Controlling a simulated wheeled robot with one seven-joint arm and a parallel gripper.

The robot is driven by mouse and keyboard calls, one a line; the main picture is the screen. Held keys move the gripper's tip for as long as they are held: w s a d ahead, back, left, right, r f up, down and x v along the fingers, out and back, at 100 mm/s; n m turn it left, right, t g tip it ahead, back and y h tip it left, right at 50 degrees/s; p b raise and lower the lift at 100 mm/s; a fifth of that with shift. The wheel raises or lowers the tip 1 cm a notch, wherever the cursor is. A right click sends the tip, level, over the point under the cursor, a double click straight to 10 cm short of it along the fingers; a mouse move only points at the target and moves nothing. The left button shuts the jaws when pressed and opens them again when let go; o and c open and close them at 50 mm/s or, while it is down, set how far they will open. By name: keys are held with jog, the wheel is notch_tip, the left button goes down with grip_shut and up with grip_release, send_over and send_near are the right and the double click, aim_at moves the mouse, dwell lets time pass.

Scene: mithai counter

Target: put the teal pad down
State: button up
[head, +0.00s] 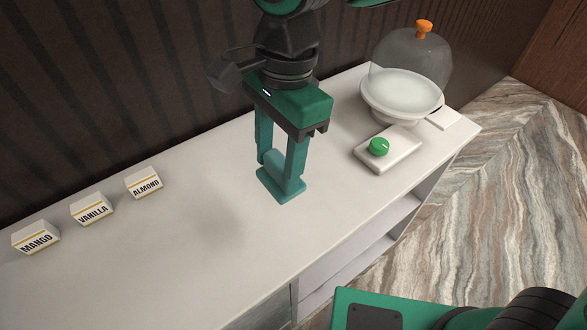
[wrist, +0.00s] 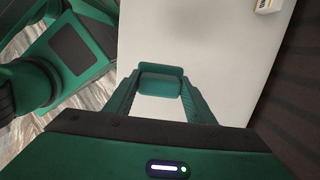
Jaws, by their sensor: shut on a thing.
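The teal pad (head: 279,191) has a flat base and a raised handle block between my fingers. My gripper (head: 281,166) is shut on the handle and points straight down over the counter (head: 207,225). In the wrist view the pad (wrist: 160,71) sits between the two fingertips of my gripper (wrist: 160,84), with white counter beyond it. The pad is level and very close to the counter top. I cannot tell whether its underside touches the surface.
Three labelled blocks, MANGO (head: 36,238), VANILLA (head: 92,209) and ALMOND (head: 144,184), stand to the left. The counter left of the pad is clear.

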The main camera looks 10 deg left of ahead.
jog(key=w+d+f, duration=0.2)
jog(key=w, duration=0.1)
jog(key=w+d+f, duration=0.2)
jog(key=w+d, duration=0.1)
jog(key=w+d+f, duration=0.2)
jog(key=w+f, duration=0.1)
jog(key=shift+d, duration=0.2)
jog(key=shift+f, duration=2)
jog(key=o, duration=1.1)
jog(key=shift+r, duration=0.1)
notch_tip(320, 180, up, 12)
jog(key=w+d, duration=0.1)
jog(key=shift+d, duration=0.1)
